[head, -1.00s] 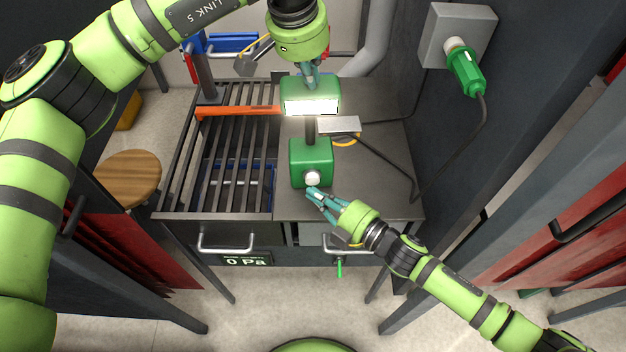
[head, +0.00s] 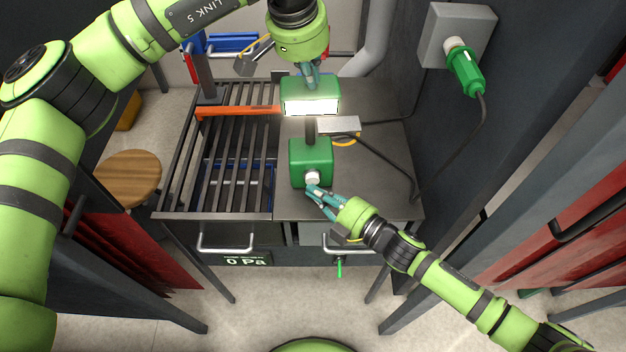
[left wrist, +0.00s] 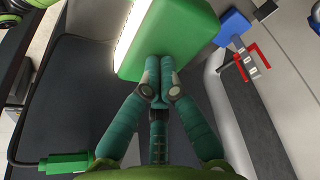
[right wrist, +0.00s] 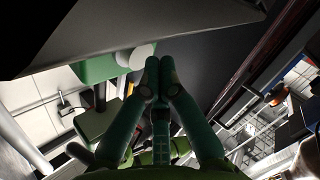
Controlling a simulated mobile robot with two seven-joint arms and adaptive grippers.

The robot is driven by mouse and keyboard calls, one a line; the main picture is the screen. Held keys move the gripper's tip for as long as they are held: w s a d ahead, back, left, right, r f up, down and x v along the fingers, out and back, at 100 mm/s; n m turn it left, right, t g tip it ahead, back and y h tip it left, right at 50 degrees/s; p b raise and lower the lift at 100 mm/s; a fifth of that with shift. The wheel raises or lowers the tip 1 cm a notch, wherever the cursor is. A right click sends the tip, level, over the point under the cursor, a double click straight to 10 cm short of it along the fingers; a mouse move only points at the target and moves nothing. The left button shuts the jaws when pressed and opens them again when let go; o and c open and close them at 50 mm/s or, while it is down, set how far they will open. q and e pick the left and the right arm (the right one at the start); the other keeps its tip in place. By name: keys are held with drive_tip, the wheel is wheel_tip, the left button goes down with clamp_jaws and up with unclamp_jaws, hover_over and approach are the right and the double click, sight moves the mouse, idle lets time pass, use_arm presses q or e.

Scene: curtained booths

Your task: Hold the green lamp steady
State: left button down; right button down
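The green lamp has a green head (head: 311,83) with a lit white panel facing the front, and a green box base (head: 308,153) with a white round knob (head: 312,178). A dark post stands between them. My left gripper (head: 312,74) is at the back of the lamp head; in the left wrist view its fingertips (left wrist: 160,75) are together and appear to touch the green housing. My right gripper (head: 313,189) is at the knob's front edge; in the right wrist view its fingertips (right wrist: 160,66) are together, beside the white knob (right wrist: 141,56). Whether they touch it is unclear.
The lamp stands on a grey worktop (head: 375,185) beside a slatted grate (head: 225,150) with an orange bar (head: 237,111). A small metal block (head: 339,124) and a dark cable lie right of the lamp. A green plug (head: 465,72) sits in a wall box. Dark partitions flank the worktop.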

drive_tip(key=shift+w+r, duration=0.5)
drive_tip(key=shift+w, duration=0.15)
idle(0.6)
drive_tip(key=shift+r, duration=0.15)
idle(0.7)
idle(0.3)
drive_tip(key=shift+s+d+f, duration=0.1)
drive_tip(key=shift+s+f, duration=0.05)
drive_tip(key=shift+s, duration=1.2)
drive_tip(key=shift+s+d+f, duration=0.1)
drive_tip(key=shift+s+f, duration=0.05)
drive_tip(key=shift+s, duration=1.15)
drive_tip(key=shift+s, duration=0.15)
